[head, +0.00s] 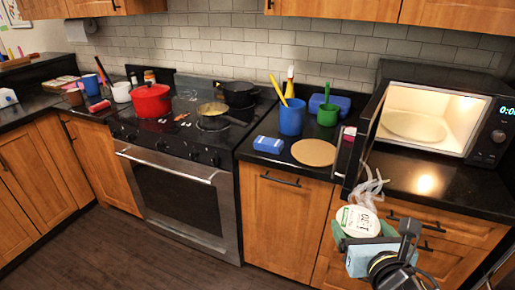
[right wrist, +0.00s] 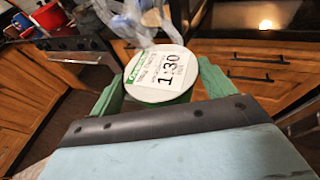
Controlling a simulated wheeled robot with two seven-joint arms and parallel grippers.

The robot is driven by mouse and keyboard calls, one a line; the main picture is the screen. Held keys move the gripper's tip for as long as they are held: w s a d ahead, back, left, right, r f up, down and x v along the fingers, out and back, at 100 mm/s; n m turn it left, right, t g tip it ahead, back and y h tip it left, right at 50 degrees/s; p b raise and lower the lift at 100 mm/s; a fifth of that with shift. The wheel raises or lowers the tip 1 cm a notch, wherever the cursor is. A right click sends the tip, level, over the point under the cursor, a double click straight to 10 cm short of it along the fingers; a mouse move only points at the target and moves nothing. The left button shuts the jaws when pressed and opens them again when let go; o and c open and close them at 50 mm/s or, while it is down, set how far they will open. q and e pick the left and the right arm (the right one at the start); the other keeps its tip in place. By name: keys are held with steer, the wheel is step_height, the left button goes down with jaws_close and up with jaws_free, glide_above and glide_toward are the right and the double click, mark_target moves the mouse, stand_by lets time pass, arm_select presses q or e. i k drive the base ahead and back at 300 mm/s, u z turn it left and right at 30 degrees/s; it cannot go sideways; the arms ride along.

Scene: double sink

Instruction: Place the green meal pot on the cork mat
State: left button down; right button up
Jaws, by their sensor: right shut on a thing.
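The green meal pot (head: 358,221) has a white lid printed with "1:30" and some green trim. Its lid and part of its green side also show in the right wrist view (right wrist: 159,77). My right gripper (head: 361,228) is shut on the pot, with a green finger on each side, in front of the drawers below the counter edge. Pale translucent wisps rise from the pot. The round tan cork mat (head: 313,152) lies bare on the counter, up and left of the pot and apart from it. My left gripper is not in view.
The microwave (head: 425,115) is open and lit, with its door (head: 364,135) jutting out right of the mat. A blue box (head: 269,144), a blue cup (head: 292,117) and a green cup (head: 327,115) stand near the mat. The stove (head: 190,125) with pots is further left.

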mark_target(315, 150)
steer(key=u, duration=0.35)
steer(key=i, duration=1)
steer(key=z, duration=0.05)
